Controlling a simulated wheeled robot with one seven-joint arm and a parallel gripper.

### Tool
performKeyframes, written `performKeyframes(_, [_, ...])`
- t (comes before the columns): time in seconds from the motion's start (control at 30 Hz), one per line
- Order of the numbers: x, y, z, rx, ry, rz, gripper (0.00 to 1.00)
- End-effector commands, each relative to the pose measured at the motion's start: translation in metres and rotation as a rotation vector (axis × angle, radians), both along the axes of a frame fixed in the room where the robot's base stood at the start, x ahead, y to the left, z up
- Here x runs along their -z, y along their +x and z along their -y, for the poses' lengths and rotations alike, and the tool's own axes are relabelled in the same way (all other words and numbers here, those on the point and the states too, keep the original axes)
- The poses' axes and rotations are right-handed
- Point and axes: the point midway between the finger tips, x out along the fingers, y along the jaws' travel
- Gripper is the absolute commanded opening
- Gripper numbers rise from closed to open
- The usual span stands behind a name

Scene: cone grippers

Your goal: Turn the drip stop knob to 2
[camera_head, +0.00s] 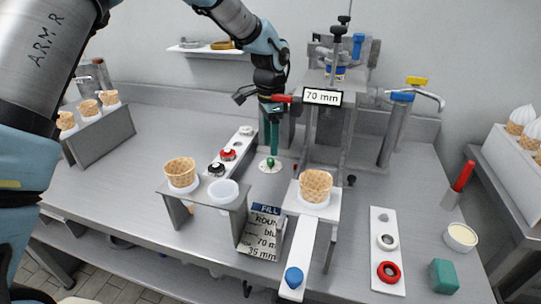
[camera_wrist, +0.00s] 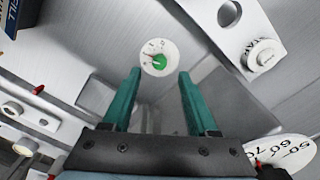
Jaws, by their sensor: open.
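The drip stop knob is a small green knob (camera_head: 270,162) on a round white dial (camera_head: 262,167) on the steel worktop. In the wrist view the green knob (camera_wrist: 159,62) sits on its white dial (camera_wrist: 155,47), with small marks around it and a small reddish mark at its left. The marks are too small to read surely. My gripper (camera_head: 273,153) points down over the dial in the head view. In the wrist view its two teal fingers (camera_wrist: 159,73) are apart with nothing between them, on either side of the knob's line. Whether they touch the knob cannot be told.
A metal machine with a "70 mm" sign (camera_head: 322,97) stands close on the right. A white strip with several knobs (camera_head: 229,154) lies left of the dial.

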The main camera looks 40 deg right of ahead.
Motion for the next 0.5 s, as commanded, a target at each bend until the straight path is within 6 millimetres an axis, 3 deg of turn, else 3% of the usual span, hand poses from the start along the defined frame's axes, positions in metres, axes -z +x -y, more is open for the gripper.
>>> performKeyframes(0.23, [-0.043,0.0,0.001,0.0,-0.003,0.002,0.59])
performKeyframes(0.5, [-0.06,0.0,0.0,0.001,0.0,-0.001,0.59])
